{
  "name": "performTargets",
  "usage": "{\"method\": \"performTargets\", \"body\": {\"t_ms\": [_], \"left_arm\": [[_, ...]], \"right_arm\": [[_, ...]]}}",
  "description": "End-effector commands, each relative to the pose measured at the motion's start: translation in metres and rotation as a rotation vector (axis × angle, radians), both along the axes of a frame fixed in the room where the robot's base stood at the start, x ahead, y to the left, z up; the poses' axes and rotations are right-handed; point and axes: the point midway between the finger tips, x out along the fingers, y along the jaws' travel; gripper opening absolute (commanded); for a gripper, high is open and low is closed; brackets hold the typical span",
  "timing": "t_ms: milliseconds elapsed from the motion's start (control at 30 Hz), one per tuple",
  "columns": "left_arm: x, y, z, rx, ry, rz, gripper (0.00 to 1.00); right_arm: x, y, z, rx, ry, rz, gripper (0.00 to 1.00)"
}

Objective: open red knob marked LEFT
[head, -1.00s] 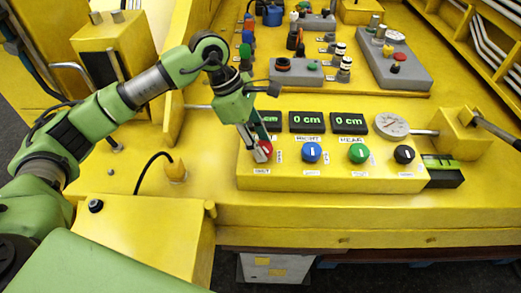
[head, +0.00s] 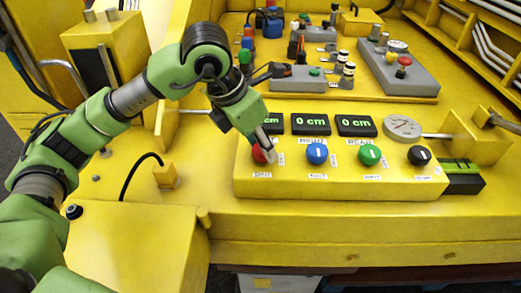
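The red knob (head: 259,154) is the leftmost of several knobs on the yellow control box (head: 330,186), with a small label below it. My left gripper (head: 269,152) points down at the red knob, with its fingertips at the knob's right side and partly covering it. Whether the fingers are shut on the knob or only beside it cannot be made out. My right gripper is not in view.
A blue knob (head: 317,154), a green knob (head: 369,155) and a black knob (head: 419,155) follow to the right. Black displays (head: 309,124) reading 0 cm and a round gauge (head: 402,128) stand behind them. Grey boxes with buttons (head: 404,70) lie farther back.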

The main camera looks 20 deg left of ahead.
Motion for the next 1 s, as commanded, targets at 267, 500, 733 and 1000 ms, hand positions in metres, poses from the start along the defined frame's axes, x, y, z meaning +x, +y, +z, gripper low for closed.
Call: {"method": "performTargets", "body": {"t_ms": [267,500,733,1000], "left_arm": [[0.0,-0.0008,0.0,0.0,-0.001,0.089,0.12],[0.0001,-0.0006,0.0008,-0.001,0.0,0.111,0.12],[0.0001,-0.0006,0.0008,-0.001,0.0,0.111,0.12],[0.0,-0.0005,0.0006,0.0,0.0,0.11,0.51]], "right_arm": [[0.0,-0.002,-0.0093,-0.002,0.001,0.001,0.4],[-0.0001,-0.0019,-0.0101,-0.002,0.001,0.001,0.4],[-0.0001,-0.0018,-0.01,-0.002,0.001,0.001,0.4],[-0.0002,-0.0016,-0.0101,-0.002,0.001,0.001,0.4]]}}
